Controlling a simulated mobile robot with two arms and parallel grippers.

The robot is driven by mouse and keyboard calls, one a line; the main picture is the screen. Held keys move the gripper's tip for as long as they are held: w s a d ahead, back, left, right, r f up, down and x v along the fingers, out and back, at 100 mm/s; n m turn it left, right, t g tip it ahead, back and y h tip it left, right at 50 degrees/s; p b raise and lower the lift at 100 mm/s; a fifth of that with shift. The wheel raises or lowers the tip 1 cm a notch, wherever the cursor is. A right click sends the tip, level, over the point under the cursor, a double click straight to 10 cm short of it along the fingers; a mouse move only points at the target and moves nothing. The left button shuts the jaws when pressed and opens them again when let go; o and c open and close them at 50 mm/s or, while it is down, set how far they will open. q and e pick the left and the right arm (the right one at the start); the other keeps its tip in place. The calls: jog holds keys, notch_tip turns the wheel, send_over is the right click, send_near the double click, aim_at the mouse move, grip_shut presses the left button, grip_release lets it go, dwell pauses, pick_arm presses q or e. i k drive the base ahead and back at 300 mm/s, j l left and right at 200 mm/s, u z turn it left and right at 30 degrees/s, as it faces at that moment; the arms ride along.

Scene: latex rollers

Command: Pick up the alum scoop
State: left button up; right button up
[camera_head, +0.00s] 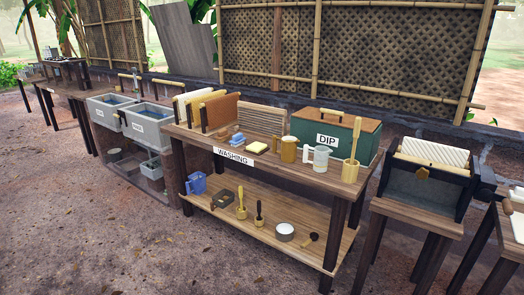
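No label marks an alum scoop, so I cannot tell for certain which item it is. A small dark scoop-like item (309,239) lies on the lower shelf (290,262) of the washing table, right of a round pale bowl (285,232). A yellow long-handled tool (241,204) and a dark-handled one (259,214) stand on the same shelf, left of the bowl. A larger yellow long-handled tool (351,168) stands on the tabletop at the right end. Neither of my grippers is in view.
A blue jug (196,184) is on the lower shelf. Grey sinks (147,126) stand left and a roller stand (430,190) right. Open ground (130,245) lies in front.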

aim_at(309, 241)
jog(key=i+u, duration=0.25)
jog(key=i, duration=1.05)
